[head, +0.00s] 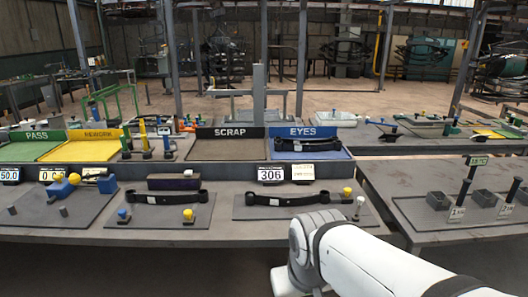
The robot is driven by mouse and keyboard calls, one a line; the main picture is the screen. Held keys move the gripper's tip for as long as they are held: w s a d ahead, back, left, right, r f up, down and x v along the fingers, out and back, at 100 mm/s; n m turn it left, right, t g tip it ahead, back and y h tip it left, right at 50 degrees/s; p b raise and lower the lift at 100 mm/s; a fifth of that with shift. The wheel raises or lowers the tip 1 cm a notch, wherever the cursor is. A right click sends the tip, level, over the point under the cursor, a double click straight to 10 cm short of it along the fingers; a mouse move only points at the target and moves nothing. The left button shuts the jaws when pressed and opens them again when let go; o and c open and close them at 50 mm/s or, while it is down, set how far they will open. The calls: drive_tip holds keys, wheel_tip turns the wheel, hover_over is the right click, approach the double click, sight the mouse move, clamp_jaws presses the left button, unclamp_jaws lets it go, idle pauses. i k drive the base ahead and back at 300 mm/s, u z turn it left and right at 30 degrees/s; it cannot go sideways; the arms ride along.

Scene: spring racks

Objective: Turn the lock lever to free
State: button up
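I cannot tell for certain which part is the lock lever. Two upright levers with dark handles stand on the right table: one (462,193) leans slightly, and another (514,188) is nearer the right edge. Each has a small white tag at its foot, too small to read. A small lever with a white knob (360,201) stands at the right end of the middle plate. My white arm enters from the bottom right and reaches toward the bottom middle. My gripper is not visible in the head view.
The front bench holds two dark leaf springs, the left (160,197) and the right (288,199), on flat plates. Trays marked PASS, REWORK, SCRAP and EYES (331,154) lie behind. A gap separates the bench from the right table (424,238).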

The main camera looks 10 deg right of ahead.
sight(361, 199)
drive_tip(key=k, duration=0.35)
drive_tip(key=z, duration=0.8)
drive_tip(key=i, duration=1.4)
drive_tip(key=u, duration=0.35)
